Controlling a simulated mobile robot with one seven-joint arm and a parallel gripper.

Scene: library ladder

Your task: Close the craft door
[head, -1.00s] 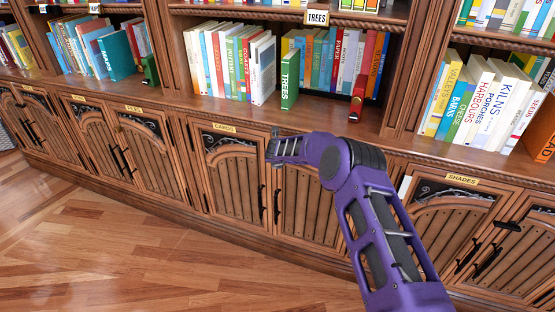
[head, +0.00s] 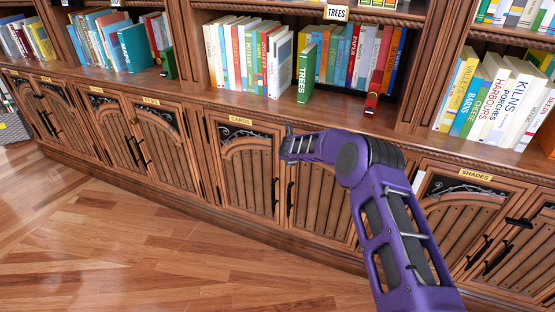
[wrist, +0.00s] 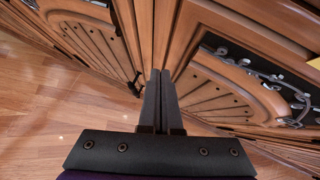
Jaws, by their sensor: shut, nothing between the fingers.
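No label reading "craft" shows in either view, so I cannot tell for certain which door is the craft door. In the head view, the cards door (head: 250,178) looks closed, and the door to its right (head: 318,212) is partly covered by my arm. In the wrist view, my gripper (wrist: 160,75) is shut and empty, its fingers pointing at a wooden upright. Paneled doors lie on both sides of it: a left door (wrist: 90,45) and a right door (wrist: 225,90) with dark metal scrollwork. I cannot tell whether the fingertips touch wood.
The shades door (head: 465,215) is at the right, with dark handles beside it. The files door (head: 160,155) is at the left. Books, including a green "Trees" book (head: 305,75), stand on the shelf above. The wooden floor (head: 150,250) in front is clear.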

